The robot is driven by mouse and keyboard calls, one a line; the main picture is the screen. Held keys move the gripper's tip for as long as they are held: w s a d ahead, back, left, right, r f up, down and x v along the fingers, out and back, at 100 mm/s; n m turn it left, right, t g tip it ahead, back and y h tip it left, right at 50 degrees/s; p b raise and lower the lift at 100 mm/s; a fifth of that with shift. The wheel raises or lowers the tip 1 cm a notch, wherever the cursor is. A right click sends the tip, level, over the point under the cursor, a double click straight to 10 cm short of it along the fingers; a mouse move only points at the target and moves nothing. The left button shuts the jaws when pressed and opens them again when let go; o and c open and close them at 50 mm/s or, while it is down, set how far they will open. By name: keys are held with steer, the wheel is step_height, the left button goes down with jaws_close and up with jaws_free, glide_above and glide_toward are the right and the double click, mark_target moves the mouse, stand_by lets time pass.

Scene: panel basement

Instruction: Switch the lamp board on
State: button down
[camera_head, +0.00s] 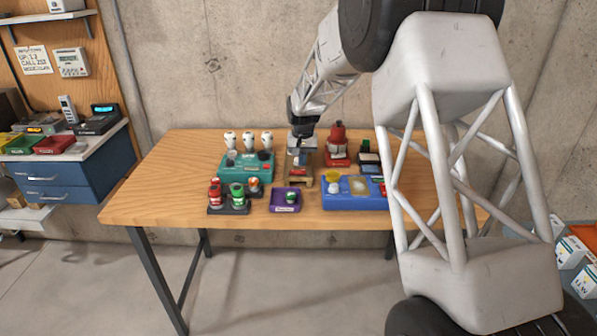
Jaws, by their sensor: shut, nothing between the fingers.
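The lamp board looks to be the teal box (233,172) on the left half of the wooden table. Three white bulbs (248,141) stand along its back, and none looks clearly lit. Small controls sit on its top, with a red one near its right end; their positions are too small to read. My gripper (297,152) is shut and empty, pointing down just right of the teal box, over or in front of a small wooden stand (304,172). I cannot tell whether it touches the stand.
Red and green jars in a dark tray (229,207), a purple tray (284,201) and a blue box (345,200) line the table's front. A red device (336,145) stands behind. The table's left end (160,190) is clear. My arm hides its right side.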

mark_target(303, 170)
steer(key=shift+f, duration=1.35)
stand_by(1.6)
steer(key=shift+r, duration=3.55)
